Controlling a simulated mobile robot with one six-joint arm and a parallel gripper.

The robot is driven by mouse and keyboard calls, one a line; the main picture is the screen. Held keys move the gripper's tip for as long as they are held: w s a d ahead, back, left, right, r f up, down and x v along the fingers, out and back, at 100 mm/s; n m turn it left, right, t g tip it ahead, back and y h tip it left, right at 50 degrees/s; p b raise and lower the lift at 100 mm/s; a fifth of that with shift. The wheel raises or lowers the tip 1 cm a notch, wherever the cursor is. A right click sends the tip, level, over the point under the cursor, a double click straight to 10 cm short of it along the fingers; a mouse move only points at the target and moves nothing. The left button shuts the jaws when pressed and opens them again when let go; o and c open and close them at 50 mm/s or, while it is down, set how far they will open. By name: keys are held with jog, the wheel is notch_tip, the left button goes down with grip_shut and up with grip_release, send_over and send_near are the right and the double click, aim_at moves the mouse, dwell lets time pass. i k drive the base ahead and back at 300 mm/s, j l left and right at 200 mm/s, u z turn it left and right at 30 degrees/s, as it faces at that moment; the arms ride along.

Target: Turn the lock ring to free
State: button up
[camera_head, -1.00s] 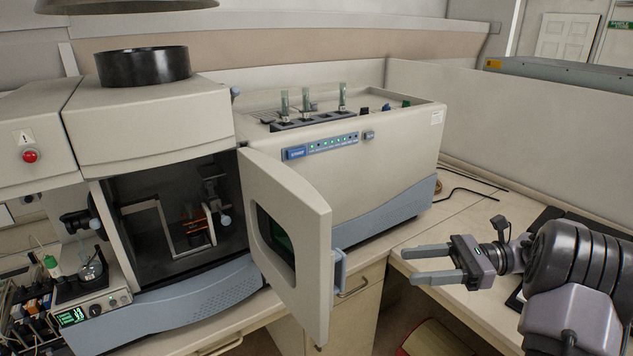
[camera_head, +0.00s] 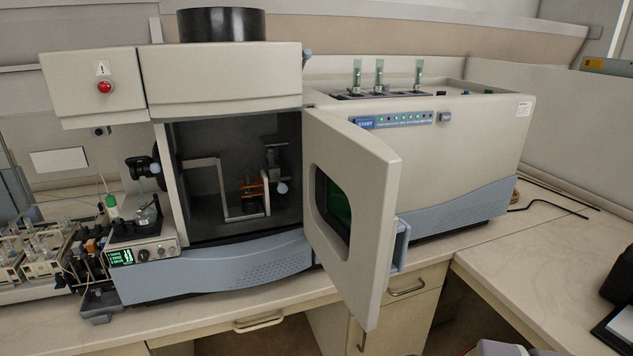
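The spectrometer (camera_head: 225,75) stands on the bench with its chamber door (camera_head: 372,215) swung open toward me. Inside the dark torch chamber (camera_head: 205,140) a small assembly with orange-brown parts (camera_head: 251,190) sits near the right side. A pale round knob (camera_head: 282,188) is beside it. A separate lock ring is too small to make out, so I cannot tell its position. My gripper is out of view; only a small grey part of my arm shows at the bottom edge, right of centre.
The open door juts out over the bench's front edge. A small instrument with a green display (camera_head: 122,256) stands left of the chamber. Racks of small parts (camera_head: 35,250) fill the far left. The bench on the right (camera_head: 535,270) is mostly clear.

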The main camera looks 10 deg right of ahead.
aim_at(156, 167)
jog(key=i+l+u, duration=0.2)
jog(key=l+u, duration=0.8)
jog(key=l, duration=0.2)
jog(key=l+u, duration=0.45)
jog(key=l, duration=0.25)
jog(key=i+j+z, duration=0.1)
jog(key=j, duration=0.4)
jog(key=i+j+z, duration=0.15)
jog(key=j, duration=0.35)
jog(key=i+j+z, duration=0.1)
jog(key=j, duration=0.4)
jog(key=i+j+z, duration=0.15)
jog(key=j, duration=0.35)
